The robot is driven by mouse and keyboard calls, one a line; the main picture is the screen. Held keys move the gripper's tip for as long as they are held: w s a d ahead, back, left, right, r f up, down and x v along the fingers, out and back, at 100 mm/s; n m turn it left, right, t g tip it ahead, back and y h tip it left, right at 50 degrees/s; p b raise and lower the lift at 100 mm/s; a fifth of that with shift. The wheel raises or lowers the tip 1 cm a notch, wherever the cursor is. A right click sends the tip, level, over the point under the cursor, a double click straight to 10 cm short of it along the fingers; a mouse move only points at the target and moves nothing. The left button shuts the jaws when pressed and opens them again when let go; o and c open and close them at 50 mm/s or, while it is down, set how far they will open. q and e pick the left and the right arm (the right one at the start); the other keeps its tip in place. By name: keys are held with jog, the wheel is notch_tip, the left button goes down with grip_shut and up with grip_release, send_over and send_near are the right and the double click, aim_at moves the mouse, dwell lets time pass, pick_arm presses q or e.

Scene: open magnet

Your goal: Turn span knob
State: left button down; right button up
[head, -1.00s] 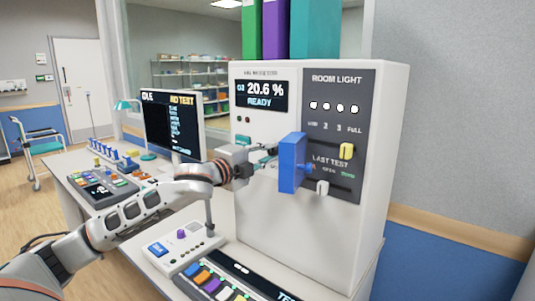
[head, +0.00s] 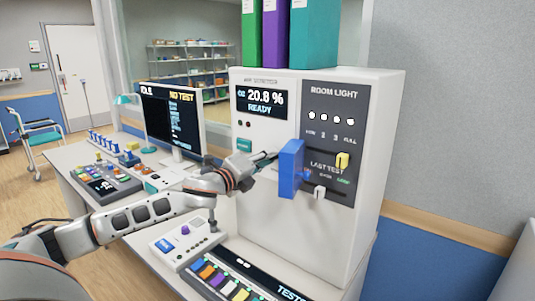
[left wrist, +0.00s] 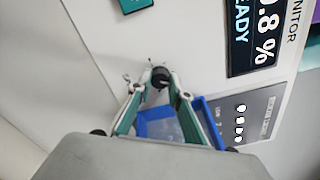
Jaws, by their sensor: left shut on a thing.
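A small dark round knob (left wrist: 160,77) stands out from the white front of the monitor box (head: 262,200); I take it for the span knob, though no label on it is readable. It shows in the left wrist view between the fingertips of my left gripper (left wrist: 159,86), which is shut on it. In the head view my left gripper (head: 266,159) reaches the monitor front just left of a blue upright panel (head: 290,170), and the knob cannot be made out there. The display (head: 262,101) says READY; in the left wrist view its figure ends in 0.8 %. My right gripper is out of view.
The blue panel sticks out close beside my left gripper. Right of it are sliders with a yellow knob (head: 342,160) and a white knob (head: 320,192). A small white device (head: 186,244) and a keypad (head: 235,280) stand on the desk below. A screen (head: 172,120) stands left.

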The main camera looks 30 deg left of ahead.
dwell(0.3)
pick_arm(q)
jog(key=c, duration=1.8)
grip_release()
jog(key=shift+c, duration=0.2)
jog(key=s, duration=1.1)
jog(key=shift+s+a, duration=0.4)
jog(key=shift+a, duration=0.05)
